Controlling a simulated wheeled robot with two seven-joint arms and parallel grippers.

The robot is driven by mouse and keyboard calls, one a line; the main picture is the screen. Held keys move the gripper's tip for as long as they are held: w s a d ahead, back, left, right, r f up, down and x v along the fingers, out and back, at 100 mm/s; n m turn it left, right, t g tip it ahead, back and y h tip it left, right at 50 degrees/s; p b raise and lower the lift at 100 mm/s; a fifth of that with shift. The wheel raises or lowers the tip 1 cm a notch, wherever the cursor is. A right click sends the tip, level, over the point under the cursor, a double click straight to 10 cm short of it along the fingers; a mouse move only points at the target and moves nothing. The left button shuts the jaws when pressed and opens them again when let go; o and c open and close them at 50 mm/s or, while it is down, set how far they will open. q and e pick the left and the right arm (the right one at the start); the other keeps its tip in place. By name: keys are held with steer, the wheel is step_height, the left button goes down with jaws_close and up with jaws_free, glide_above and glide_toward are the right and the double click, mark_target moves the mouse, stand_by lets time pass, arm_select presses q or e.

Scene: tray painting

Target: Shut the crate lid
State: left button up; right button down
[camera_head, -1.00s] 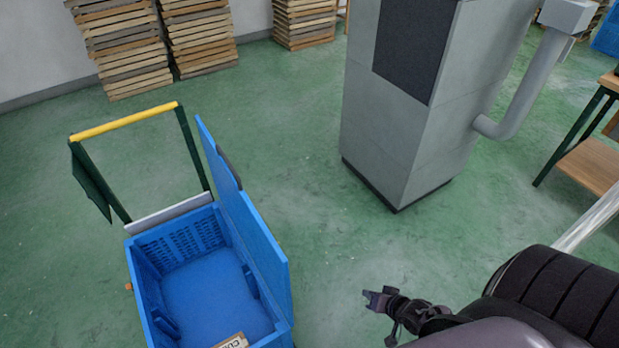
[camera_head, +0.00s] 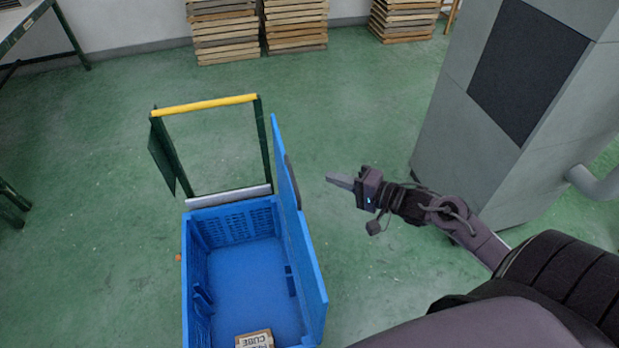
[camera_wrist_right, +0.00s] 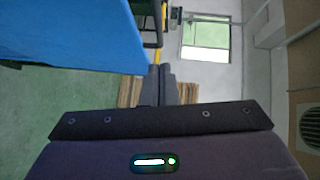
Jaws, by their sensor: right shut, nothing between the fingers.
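The blue crate (camera_head: 188,285) stands in the lower middle of the head view, with its top open. Its blue lid (camera_head: 305,265) stands upright along the crate's right side, with a dark handle strip on its outer face. My right gripper (camera_head: 330,178) is shut and empty, to the right of the lid's far end and apart from it. In the right wrist view the shut fingers (camera_wrist_right: 160,70) point ahead, and the blue lid (camera_wrist_right: 75,35) fills the upper left. My left gripper is not in view.
A small box (camera_head: 254,340) lies inside the crate. A cart handle with a yellow bar (camera_head: 205,104) rises at the crate's far end. A grey cabinet (camera_head: 510,110) stands at the right. Stacked pallets (camera_head: 295,25) are at the back. Green floor lies clear around.

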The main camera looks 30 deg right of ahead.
steer(key=w+a+f+p, duration=0.1)
steer(key=w+a, duration=0.2)
steer(key=a, duration=0.2)
steer(key=shift+w+a, duration=0.2)
steer(key=shift+w, duration=0.1)
